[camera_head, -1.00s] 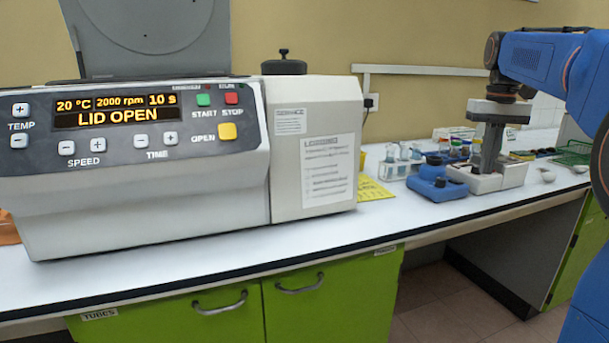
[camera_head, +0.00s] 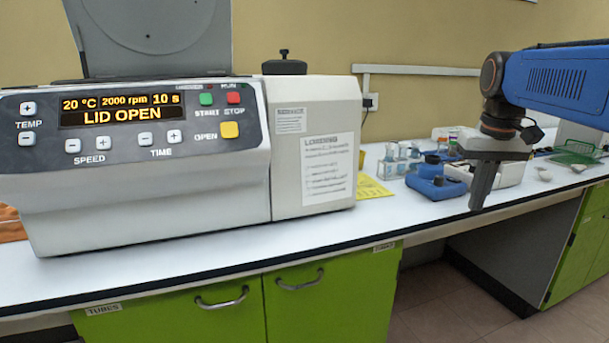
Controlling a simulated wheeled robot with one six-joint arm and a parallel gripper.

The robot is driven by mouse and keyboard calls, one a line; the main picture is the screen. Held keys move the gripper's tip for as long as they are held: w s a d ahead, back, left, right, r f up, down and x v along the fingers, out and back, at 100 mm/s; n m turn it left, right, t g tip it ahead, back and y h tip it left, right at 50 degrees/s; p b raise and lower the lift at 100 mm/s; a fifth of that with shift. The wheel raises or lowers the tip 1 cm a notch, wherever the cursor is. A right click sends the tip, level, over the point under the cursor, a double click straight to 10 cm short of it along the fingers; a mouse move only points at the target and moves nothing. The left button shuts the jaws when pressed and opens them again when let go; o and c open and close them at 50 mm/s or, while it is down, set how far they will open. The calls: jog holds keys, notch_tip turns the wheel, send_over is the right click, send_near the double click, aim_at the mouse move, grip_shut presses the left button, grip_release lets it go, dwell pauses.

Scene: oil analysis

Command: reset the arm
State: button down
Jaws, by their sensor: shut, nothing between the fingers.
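My gripper (camera_head: 479,203) hangs from my blue arm (camera_head: 555,80) at the right of the view, pointing down. Its fingers are together with nothing between them. It shows in front of the white box (camera_head: 512,172) on the bench and hides part of it. I cannot tell its exact height above the bench edge.
The centrifuge (camera_head: 150,200) fills the left, its lid (camera_head: 150,35) raised and its display reading LID OPEN. A blue device (camera_head: 436,185), a tube rack (camera_head: 398,168) and a green rack (camera_head: 577,152) stand on the white bench (camera_head: 400,215). Green cabinets (camera_head: 330,305) are below.

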jog(key=s+a+f+t, duration=0.1)
jog(key=s+a+f, duration=0.1)
jog(key=s+f, duration=0.5)
jog(key=s+a+f+n+t, duration=0.1)
jog(key=s+a+f, duration=0.2)
jog(key=s+f, duration=0.3)
jog(key=s+a+f+t, duration=0.1)
jog(key=s+a+f, duration=0.2)
jog(key=s+f, duration=0.4)
jog(key=shift+s+a+f, duration=0.25)
jog(key=shift+s+f, duration=0.1)
jog(key=shift+f, duration=0.25)
